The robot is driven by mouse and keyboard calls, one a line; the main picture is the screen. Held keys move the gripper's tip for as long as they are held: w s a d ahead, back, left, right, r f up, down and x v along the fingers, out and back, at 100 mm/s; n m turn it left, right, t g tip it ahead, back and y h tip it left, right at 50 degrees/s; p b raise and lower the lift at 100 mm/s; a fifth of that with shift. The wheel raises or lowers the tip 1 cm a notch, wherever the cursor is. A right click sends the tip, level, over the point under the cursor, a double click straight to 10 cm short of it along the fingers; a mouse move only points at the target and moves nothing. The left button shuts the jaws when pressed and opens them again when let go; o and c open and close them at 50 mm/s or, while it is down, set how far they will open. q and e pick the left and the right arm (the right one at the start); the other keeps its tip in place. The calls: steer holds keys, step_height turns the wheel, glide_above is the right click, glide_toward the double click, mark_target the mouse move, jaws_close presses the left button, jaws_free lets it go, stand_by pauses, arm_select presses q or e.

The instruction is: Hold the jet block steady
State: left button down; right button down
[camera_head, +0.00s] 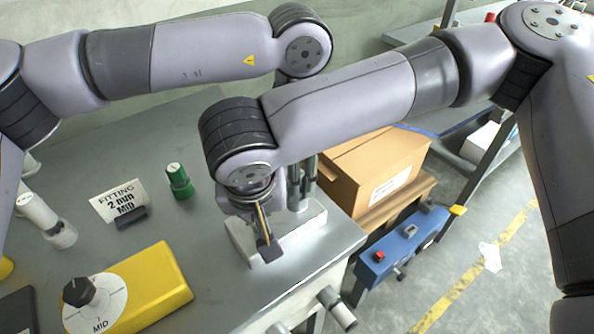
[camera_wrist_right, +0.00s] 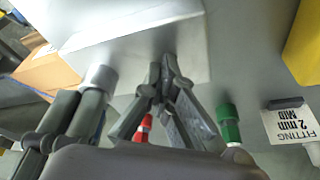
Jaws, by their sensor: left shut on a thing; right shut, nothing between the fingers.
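The jet block is a pale, flat block (camera_head: 308,222) near the table's right edge; it also shows in the right wrist view (camera_wrist_right: 130,45). A short light-grey cylinder (camera_wrist_right: 100,77) rises from it. My left gripper (camera_head: 302,186) is shut around this cylinder, partly hidden behind my right arm; its fingers also show in the right wrist view (camera_wrist_right: 85,108). My right gripper (camera_head: 265,243) is shut and empty, over the block's near-left side. In the right wrist view its fingertips (camera_wrist_right: 165,67) are close together by the block; I cannot tell whether they touch it.
A cardboard box (camera_head: 372,165) and a blue device (camera_head: 405,240) are at the right.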

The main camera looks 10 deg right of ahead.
arm_select(q)
steer(key=shift+f, duration=0.2)
arm_select(e)
steer(key=shift+s+d+f, duration=0.1)
steer(key=shift+s+f, duration=0.15)
steer(key=shift+f, duration=0.15)
arm_select(q)
steer(key=c, duration=1.2)
jaws_free()
step_height(320, 180, up, 12)
steer(key=shift+s+r, duration=0.1)
arm_select(e)
steer(key=shift+w+r, duration=0.2)
steer(key=shift+r, duration=0.75)
step_height(320, 180, up, 2)
steer(key=shift+r, duration=0.85)
